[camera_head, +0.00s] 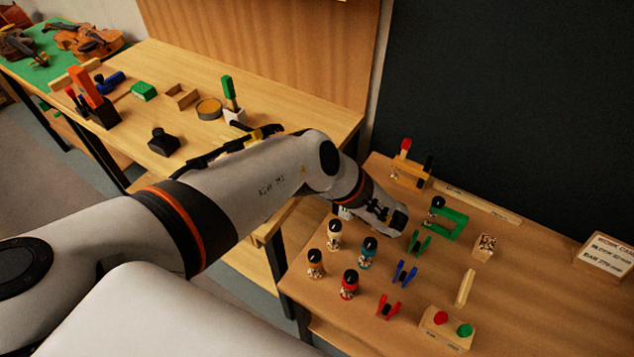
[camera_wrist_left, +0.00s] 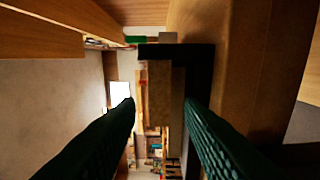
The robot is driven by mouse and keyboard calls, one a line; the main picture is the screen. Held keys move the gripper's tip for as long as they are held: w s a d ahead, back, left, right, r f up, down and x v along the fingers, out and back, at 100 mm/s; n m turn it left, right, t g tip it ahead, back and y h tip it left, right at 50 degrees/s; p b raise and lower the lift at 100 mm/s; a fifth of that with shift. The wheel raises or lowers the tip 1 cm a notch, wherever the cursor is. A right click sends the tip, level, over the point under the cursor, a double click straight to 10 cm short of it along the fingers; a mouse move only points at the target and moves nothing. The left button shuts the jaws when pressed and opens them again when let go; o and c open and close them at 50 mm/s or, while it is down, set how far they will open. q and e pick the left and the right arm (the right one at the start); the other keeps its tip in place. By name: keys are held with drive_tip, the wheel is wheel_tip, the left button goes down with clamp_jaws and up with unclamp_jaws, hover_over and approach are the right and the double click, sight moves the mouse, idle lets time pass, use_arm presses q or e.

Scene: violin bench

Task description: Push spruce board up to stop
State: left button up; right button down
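I cannot pick out the spruce board or its stop for certain. A long pale wooden strip (camera_head: 478,202) lies along the back of the right bench, and a short pale piece (camera_head: 466,287) stands nearer the front. My left arm crosses the head view from the lower left, its dark far end over the right bench; its fingertips are not clear there. In the left wrist view my left gripper (camera_wrist_left: 159,105) has its two dark fingers apart, with nothing visible held between them. Beyond them are wooden surfaces and a black edge. My right gripper is in neither view.
The left bench (camera_head: 290,95) holds blocks, tools and a round tin (camera_head: 209,108). Violins lie at the far left.

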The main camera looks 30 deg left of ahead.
use_arm(q)
drive_tip(key=a+b, duration=0.2)
drive_tip(key=a, duration=0.1)
drive_tip(key=a+b, duration=0.3)
drive_tip(key=shift+w+a+f, duration=0.2)
drive_tip(key=shift+a+r+b, duration=0.2)
drive_tip(key=shift+a+b, duration=0.2)
drive_tip(key=shift+a, duration=0.15)
drive_tip(key=shift+c, duration=0.4)
drive_tip(key=c, duration=0.6)
drive_tip(key=o, duration=1)
drive_tip(key=shift+s, duration=0.1)
